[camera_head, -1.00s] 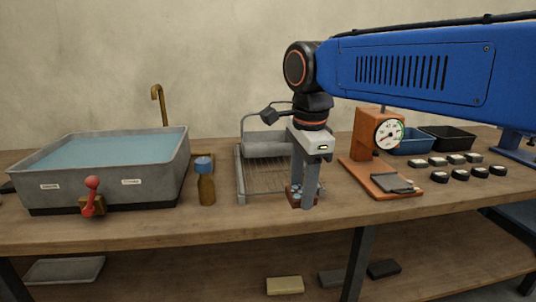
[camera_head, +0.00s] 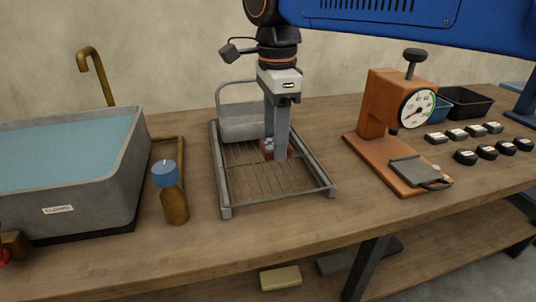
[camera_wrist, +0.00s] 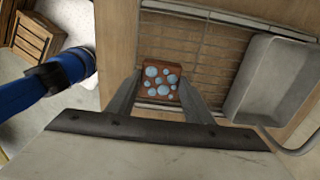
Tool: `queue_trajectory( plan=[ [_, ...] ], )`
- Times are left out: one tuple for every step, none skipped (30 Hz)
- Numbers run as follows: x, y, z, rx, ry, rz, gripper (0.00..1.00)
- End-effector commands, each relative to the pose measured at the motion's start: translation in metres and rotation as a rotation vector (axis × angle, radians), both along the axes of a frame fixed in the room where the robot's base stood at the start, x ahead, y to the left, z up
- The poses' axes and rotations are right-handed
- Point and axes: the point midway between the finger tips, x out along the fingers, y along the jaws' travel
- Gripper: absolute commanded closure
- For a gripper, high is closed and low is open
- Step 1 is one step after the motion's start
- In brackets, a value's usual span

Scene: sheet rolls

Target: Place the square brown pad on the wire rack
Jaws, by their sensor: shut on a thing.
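The square brown pad (camera_head: 268,150), spotted with pale blue drops, is between the fingers of my gripper (camera_head: 276,152). My gripper is shut on it. In the wrist view the pad (camera_wrist: 161,82) shows its spotted face between both fingertips. The wire rack (camera_head: 280,200) stands on the bench, with a metal frame and thin wires. The pad appears over the rear right part of the rack. The wrist view shows the rack's wires (camera_wrist: 205,45) around and beyond the pad. I cannot tell whether the pad touches the wires.
A grey tray (camera_head: 238,126) sits at the rack's back. The rack's front half is clear.

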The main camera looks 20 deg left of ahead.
Motion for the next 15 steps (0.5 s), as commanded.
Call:
queue_trajectory(
  plan=[
    [0.000,-0.001,-0.009,-0.002,0.002,0.000,0.78],
    [0.000,0.000,-0.013,-0.002,0.001,0.000,0.78],
    [0.000,0.000,-0.019,-0.002,0.001,0.000,0.78],
    [0.000,0.000,-0.022,-0.002,0.001,0.000,0.78],
    [0.000,0.000,-0.025,-0.001,0.000,0.000,0.78],
    [0.000,0.000,-0.027,0.000,0.000,0.000,0.78],
    [0.000,0.000,-0.029,0.000,0.000,0.000,0.78],
    [0.000,0.000,-0.030,0.000,0.000,0.000,0.78],
    [0.000,0.000,-0.032,-0.001,0.001,0.000,0.78],
    [0.000,0.000,-0.034,-0.001,0.001,0.001,0.78],
    [0.000,0.000,-0.036,-0.002,0.001,0.001,0.78],
    [0.000,0.000,-0.040,-0.002,0.001,0.001,0.78],
    [0.000,0.000,-0.044,-0.001,0.000,0.001,0.78],
    [0.000,0.000,-0.048,-0.002,0.001,0.001,0.78],
    [0.000,0.000,-0.054,-0.002,0.002,0.001,0.78]
  ],
)
